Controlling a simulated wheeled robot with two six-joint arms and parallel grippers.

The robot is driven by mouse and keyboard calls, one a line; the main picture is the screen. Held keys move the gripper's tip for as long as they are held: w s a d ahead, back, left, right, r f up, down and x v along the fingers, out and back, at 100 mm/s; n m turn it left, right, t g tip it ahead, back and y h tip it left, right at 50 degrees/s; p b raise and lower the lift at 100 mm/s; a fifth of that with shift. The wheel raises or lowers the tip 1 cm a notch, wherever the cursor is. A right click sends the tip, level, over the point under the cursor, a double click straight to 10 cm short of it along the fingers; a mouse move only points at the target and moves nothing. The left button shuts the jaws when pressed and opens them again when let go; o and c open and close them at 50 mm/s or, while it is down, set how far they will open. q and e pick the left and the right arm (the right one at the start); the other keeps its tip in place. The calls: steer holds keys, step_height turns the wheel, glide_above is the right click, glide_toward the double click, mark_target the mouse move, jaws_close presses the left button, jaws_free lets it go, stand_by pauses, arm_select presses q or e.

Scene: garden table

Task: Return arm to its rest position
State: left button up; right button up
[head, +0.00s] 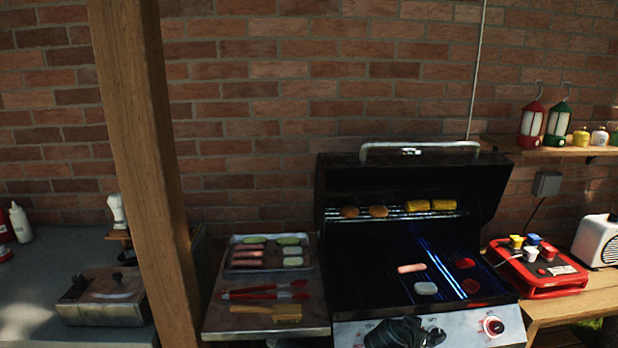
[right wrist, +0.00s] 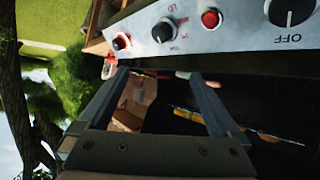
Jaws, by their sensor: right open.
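My right gripper (head: 405,332) shows as a dark shape at the bottom of the head view, in front of the grill's control panel. In the right wrist view its two fingers (right wrist: 158,74) are spread apart, with nothing between them. The grill's steel panel (right wrist: 185,28) with its knobs is just beyond the fingertips there. My left gripper is in neither view.
The open grill (head: 340,280) holds a sausage (head: 411,268), a pale slice (head: 426,288) and red patties. Left of it, a side shelf (head: 215,322) carries a food tray (head: 240,270), red tongs (head: 265,295) and a brush (head: 285,312). A wooden post (head: 150,150) stands further left.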

steer(key=s+a+f+n+g+y+p, duration=0.2)
steer(key=s+a+n, duration=0.4)
steer(key=a, duration=0.5)
steer(key=s+a+f+n+g+y+p, duration=0.2)
steer(key=s+a+n+g+y, duration=0.3)
steer(key=s+a, duration=0.6)
steer(key=shift+s+a+f+n+g, duration=0.2)
steer(key=shift+a+f+n+g, duration=0.2)
steer(key=shift+f+g, duration=0.3)
